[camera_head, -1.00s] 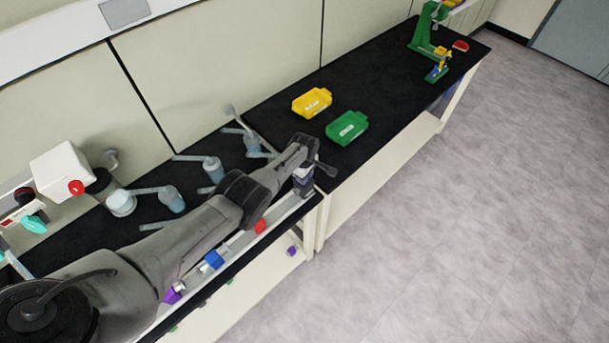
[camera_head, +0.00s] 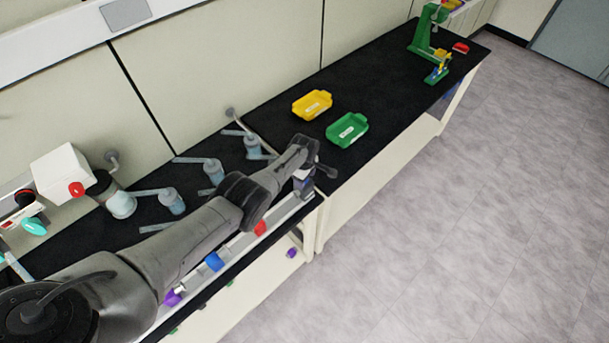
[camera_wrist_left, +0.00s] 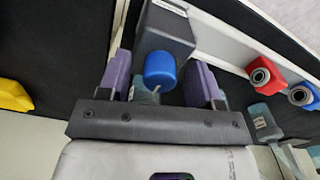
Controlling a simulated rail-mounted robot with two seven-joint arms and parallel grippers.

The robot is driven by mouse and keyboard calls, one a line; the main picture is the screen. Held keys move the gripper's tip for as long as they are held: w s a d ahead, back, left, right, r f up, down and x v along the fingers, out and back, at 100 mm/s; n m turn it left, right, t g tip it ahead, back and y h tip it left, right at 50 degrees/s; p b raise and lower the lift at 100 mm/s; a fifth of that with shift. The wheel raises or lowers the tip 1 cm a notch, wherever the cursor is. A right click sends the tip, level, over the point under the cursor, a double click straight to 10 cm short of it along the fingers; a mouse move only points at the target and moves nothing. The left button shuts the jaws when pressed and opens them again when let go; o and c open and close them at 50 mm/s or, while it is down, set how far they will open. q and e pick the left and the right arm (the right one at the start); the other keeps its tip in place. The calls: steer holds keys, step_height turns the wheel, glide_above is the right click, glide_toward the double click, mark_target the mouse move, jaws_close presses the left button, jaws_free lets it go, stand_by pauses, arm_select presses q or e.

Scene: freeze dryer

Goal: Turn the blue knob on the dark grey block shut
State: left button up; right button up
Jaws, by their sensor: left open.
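The dark grey block (camera_wrist_left: 165,30) is at the top of the left wrist view, with a pale label on it. The blue knob (camera_wrist_left: 160,70) sticks out from the block toward the camera. My left gripper (camera_wrist_left: 160,84) is open, with one purple-grey finger on each side of the knob and a visible gap on both sides. In the head view my left arm comes in from the left, and its wrist hides the knob. Part of the dark block (camera_head: 304,187) shows below the wrist at the bench's front edge. My right gripper is in neither view.
A red knob (camera_head: 260,228), another blue knob (camera_head: 214,261) and a purple knob (camera_head: 172,298) line the front rail. Grey-blue valves with lever handles (camera_head: 170,198) stand behind my arm. A yellow tray (camera_head: 312,105) and a green tray (camera_head: 347,130) lie on the black bench beyond.

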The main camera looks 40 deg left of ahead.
arm_select(q)
steer(key=shift+r+p, duration=0.55)
steer(key=shift+r, duration=0.05)
step_height(320, 180, up, 5)
steer(key=p, duration=0.3)
steer(key=shift+f, duration=0.2)
step_height(320, 180, up, 8)
steer(key=p, duration=0.2)
